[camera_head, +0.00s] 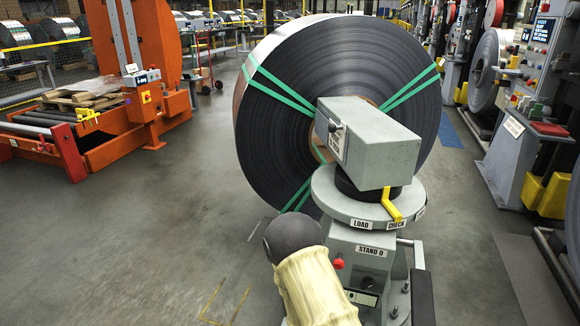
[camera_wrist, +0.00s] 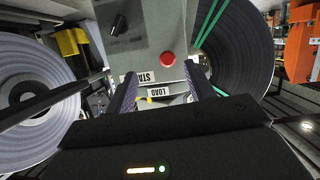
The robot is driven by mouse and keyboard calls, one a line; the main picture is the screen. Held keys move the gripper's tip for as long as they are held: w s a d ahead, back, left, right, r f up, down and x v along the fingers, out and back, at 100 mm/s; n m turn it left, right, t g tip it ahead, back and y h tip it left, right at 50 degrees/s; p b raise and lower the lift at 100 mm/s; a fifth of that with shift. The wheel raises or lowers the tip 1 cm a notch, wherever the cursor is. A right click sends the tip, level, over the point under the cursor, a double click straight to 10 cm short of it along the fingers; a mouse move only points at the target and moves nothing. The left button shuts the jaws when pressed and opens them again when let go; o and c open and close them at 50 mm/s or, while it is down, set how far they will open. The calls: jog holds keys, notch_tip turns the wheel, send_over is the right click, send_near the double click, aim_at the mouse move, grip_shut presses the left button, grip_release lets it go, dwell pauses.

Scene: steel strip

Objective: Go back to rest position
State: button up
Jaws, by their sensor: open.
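My gripper (camera_wrist: 160,84) shows in the wrist view, with its two dark fingers spread apart and nothing visible between them. It faces the grey stand (camera_wrist: 145,45), which has a red button (camera_wrist: 167,61) and a black knob (camera_wrist: 119,23). The LOAD label (camera_wrist: 160,91) shows between the fingers; I cannot tell how near they are to it. In the head view my beige-sleeved arm shows in front of the stand marked STAND D (camera_head: 371,250), and my gripper is hidden. The yellow pointer (camera_head: 391,205) on the stand's turntable hangs down at the CHECK label (camera_head: 397,224).
A large strapped steel coil (camera_head: 290,130) sits on the stand's grey arm (camera_head: 372,145). An orange machine (camera_head: 160,65) with rollers stands at the left. Control cabinets (camera_head: 515,150) line the right. The floor (camera_head: 150,235) at front left is open.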

jog(key=s+d+r+n+g+y, duration=0.3)
jog(key=s+r+g+y, duration=0.2)
jog(key=s+r+g, duration=0.95)
jog(key=s+r+t+p, duration=0.2)
jog(key=r+p, duration=1.3)
jog(key=r, duration=0.1)
jog(key=s+r+t+p, duration=0.1)
jog(key=s+r+p, duration=0.1)
jog(key=r+p, duration=1.4)
jog(key=shift+d+r+t+p, duration=0.2)
jog(key=shift+r+t+p, duration=0.15)
jog(key=shift+r, duration=0.45)
jog(key=shift+s, duration=0.1)
dwell(0.7)
